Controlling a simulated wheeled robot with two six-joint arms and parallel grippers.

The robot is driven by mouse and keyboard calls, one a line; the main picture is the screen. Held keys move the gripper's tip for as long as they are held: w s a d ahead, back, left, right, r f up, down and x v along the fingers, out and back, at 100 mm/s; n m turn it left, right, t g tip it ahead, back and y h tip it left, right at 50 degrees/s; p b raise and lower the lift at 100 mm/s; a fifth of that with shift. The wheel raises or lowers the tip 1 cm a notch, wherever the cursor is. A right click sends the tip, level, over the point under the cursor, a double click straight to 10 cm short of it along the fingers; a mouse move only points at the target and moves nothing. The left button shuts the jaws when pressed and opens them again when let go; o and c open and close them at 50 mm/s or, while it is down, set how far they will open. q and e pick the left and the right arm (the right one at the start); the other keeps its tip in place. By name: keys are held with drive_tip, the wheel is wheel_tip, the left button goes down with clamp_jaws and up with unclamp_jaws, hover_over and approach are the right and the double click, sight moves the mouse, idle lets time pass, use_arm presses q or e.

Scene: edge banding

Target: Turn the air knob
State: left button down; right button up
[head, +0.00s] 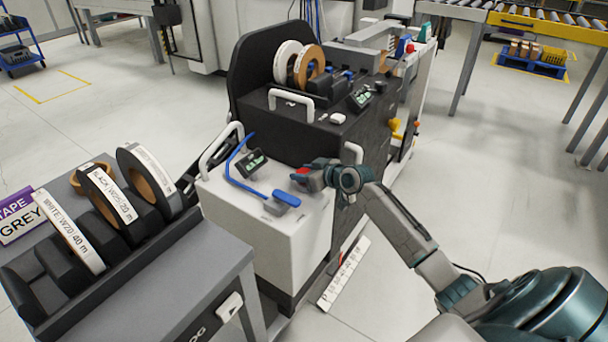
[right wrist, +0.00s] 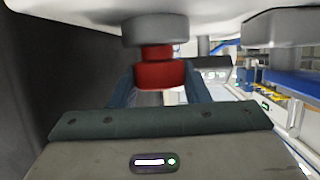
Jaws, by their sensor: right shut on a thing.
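The air knob is red; in the right wrist view the red knob (right wrist: 158,74) sits between my fingers, below a grey round collar (right wrist: 155,28). In the head view a bit of the red knob (head: 303,171) shows at the right edge of the white machine top. My right gripper (head: 308,178) is there, shut on the knob, with its arm coming in from the lower right. The fingers (right wrist: 160,90) stand on both sides of the knob in the right wrist view. My left gripper is not in view.
The white machine (head: 262,235) carries a blue curved handle (head: 286,198) and a small display (head: 251,163) close to my gripper. A rack of tape rolls (head: 150,175) stands at the left. A white labelled strip (head: 343,273) lies low beside the machine. Open floor (head: 470,170) is at the right.

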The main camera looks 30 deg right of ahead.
drive_tip(key=o, duration=1)
drive_tip(key=shift+c, duration=0.2)
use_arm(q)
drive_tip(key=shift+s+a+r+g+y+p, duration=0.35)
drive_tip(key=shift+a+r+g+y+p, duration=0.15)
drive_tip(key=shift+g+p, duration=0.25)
use_arm(e)
drive_tip(key=v, duration=1)
drive_tip(key=shift+s+r, duration=0.2)
drive_tip(key=shift+s, duration=0.15)
drive_tip(key=shift+d, duration=0.1)
